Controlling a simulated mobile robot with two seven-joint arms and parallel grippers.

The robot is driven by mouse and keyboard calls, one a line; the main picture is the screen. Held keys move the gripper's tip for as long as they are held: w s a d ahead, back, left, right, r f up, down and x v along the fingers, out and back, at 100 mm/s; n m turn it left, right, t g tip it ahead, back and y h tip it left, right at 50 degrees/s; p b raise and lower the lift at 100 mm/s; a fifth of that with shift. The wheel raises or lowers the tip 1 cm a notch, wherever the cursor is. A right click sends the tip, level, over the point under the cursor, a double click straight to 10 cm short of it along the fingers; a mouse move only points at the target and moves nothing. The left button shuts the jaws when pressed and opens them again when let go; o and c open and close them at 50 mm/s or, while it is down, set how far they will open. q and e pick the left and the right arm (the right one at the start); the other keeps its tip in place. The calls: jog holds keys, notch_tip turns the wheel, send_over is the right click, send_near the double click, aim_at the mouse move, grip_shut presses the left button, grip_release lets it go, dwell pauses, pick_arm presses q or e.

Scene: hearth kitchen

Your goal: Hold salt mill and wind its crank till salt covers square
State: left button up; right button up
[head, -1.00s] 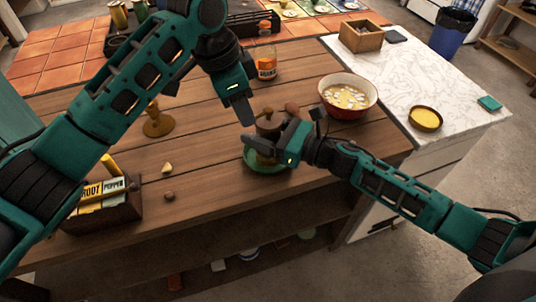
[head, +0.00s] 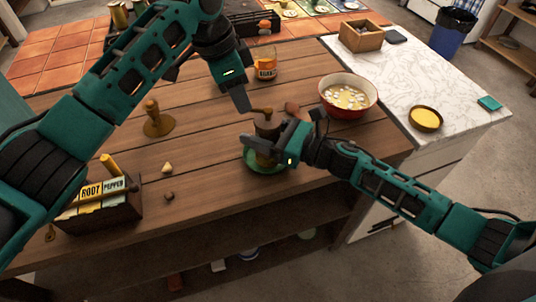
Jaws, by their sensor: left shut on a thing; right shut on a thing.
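The salt mill (head: 267,127) is a dark brown upright body over a green dish (head: 252,163) near the table's front edge. My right gripper (head: 262,145) is shut around the mill's body from the right. A short crank (head: 262,110) tops the mill and points left. My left gripper (head: 243,106) comes down from above and is shut at the crank's outer end; its tips hide the knob. The square and any salt on it cannot be made out, hidden behind the mill and my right gripper.
A red bowl (head: 348,107) stands right of the mill, an orange-labelled jar (head: 265,68) behind it. A wooden stamp-like piece (head: 157,122) stands left. A box of packets (head: 115,210) sits front left. Small lumps (head: 167,168) lie on the planks between.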

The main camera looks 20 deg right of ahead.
pick_arm(q)
jog(key=shift+s+d+r, duration=0.1)
jog(key=shift+d, duration=0.1)
jog(key=shift+w+d, duration=1.05)
jog(key=shift+w, duration=0.05)
jog(key=shift+w+d, duration=0.15)
jog(key=shift+d, duration=0.6)
jog(key=shift+w+d, duration=0.15)
jog(key=shift+d, duration=0.55)
